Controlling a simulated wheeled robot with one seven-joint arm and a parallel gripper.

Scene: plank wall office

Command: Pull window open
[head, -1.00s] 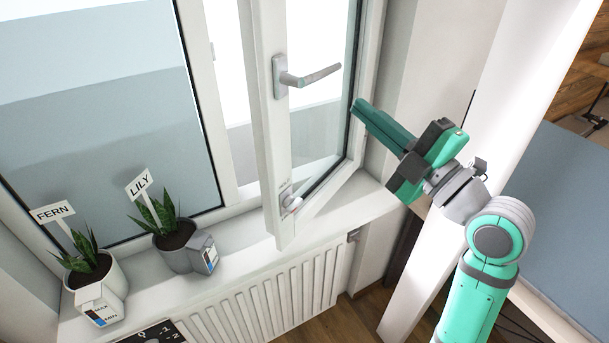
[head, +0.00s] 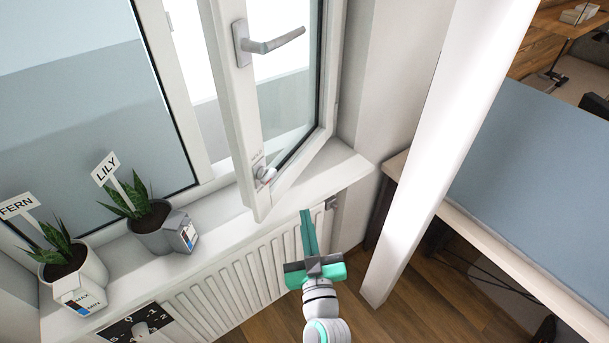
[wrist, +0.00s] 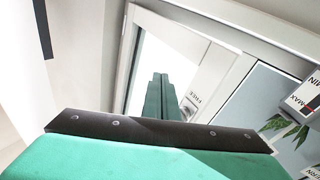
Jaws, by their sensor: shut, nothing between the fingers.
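The white window sash (head: 238,120) stands ajar, swung inward from its frame over the sill. My gripper (head: 307,214) is shut and empty. It points up, in front of the radiator and just right of the sash's lower corner, and appears apart from the sash. In the wrist view its green fingers (wrist: 161,78) lie together, with pale window framing beyond them.
Two potted plants stand on the sill at left, labelled LILY (head: 152,225) and FERN (head: 72,270). A white radiator (head: 225,300) is below the sill. A white post (head: 425,150) and a desk with a blue-grey panel (head: 530,190) stand at right. Wooden floor (head: 400,318) shows between.

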